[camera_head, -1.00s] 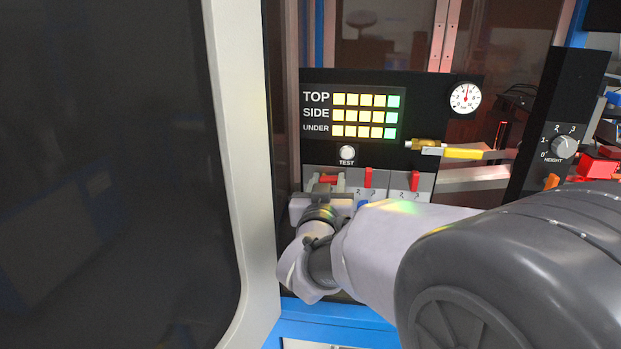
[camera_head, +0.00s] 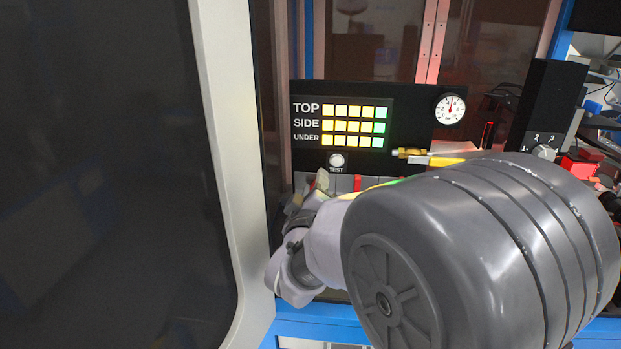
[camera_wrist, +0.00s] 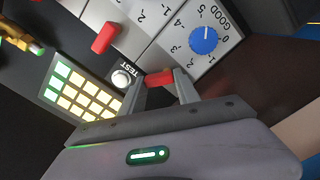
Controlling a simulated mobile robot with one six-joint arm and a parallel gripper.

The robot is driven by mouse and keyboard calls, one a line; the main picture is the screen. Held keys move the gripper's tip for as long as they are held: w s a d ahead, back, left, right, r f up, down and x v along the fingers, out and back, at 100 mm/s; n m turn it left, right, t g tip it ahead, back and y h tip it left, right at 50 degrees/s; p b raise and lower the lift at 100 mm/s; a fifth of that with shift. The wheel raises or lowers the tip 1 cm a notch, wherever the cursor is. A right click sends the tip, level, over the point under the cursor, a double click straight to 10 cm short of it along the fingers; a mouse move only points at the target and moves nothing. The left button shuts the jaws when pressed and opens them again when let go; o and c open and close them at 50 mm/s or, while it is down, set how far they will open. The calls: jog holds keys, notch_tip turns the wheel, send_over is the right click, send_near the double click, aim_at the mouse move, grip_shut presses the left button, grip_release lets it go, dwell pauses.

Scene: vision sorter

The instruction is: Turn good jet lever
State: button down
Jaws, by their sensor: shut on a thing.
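In the wrist view, my gripper (camera_wrist: 160,86) is shut on a red lever (camera_wrist: 159,78), with one finger on each side of it. This lever is at the edge of the light panel (camera_wrist: 222,17) that bears the word GOOD, a number scale and a blue dial (camera_wrist: 203,40). A second red lever (camera_wrist: 106,37) is on the neighbouring panel, apart from my fingers. In the head view, my gripper (camera_head: 315,190) is tilted at the left end of the lever row, below the TEST button. The held lever and the blue dial are hidden there.
A black board (camera_head: 415,118) carries yellow and green lights, a white TEST button (camera_head: 337,160) and a pressure gauge (camera_head: 450,109). A brass nozzle (camera_head: 410,153) with a yellow part is at right. A pale door frame (camera_head: 228,160) stands close at left.

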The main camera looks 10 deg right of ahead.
jog(key=n+p, duration=0.2)
jog(key=n, duration=0.1)
jog(key=shift+w+a+r+n, duration=0.1)
jog(key=shift+a+r+n, duration=0.1)
jog(key=shift+n, duration=0.1)
jog(key=shift+a+f+n+p, duration=0.15)
jog(key=shift+n+p, duration=0.6)
jog(key=shift+n, duration=0.95)
jog(key=c, duration=0.9)
grip_release()
jog(key=shift+a, duration=0.1)
